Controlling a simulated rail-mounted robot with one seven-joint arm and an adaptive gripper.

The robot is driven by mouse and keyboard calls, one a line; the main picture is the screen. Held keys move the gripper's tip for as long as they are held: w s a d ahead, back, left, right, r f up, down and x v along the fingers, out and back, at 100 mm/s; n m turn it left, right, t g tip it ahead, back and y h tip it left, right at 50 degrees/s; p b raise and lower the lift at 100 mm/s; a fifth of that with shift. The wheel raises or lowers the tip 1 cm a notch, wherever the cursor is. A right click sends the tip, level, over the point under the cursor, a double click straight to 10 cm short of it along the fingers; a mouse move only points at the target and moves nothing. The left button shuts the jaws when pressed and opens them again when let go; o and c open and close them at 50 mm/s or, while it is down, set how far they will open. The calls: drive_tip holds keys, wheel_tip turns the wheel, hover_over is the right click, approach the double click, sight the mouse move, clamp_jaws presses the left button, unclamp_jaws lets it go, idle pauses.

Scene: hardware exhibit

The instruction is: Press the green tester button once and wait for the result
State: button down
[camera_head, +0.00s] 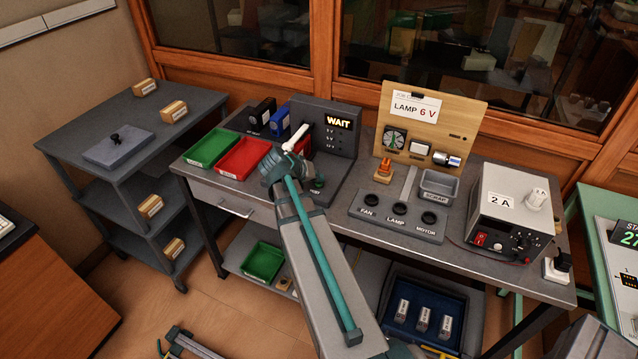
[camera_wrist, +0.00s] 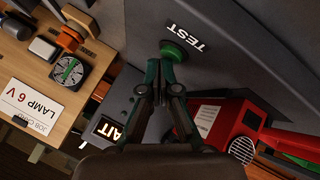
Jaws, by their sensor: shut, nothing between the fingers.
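The dark grey tester (camera_head: 350,147) stands on the bench with its display (camera_head: 338,122) lit and reading "WAIT". The display also shows partly in the wrist view (camera_wrist: 108,128), upside down. The green button (camera_wrist: 175,52) sits in a dark round collar beside the "TEST" label (camera_wrist: 202,38). My gripper (camera_wrist: 160,66) is shut and empty, with its fingertips right by the button. I cannot tell whether they touch it. In the head view the button (camera_head: 319,182) shows just right of my wrist, which hides most of my gripper.
Green (camera_head: 212,148) and red (camera_head: 244,158) trays lie left of the tester. A wooden job board (camera_head: 432,118) reading "LAMP 6 V" and a panel with fan, lamp and motor sockets (camera_head: 398,216) stand to the right. A power supply (camera_head: 506,213) sits at the bench's right end.

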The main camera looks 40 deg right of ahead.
sight(317, 184)
drive_tip(key=shift+r, duration=0.6)
drive_tip(key=shift+r+p, duration=1.55)
drive_tip(key=shift+r, duration=0.95)
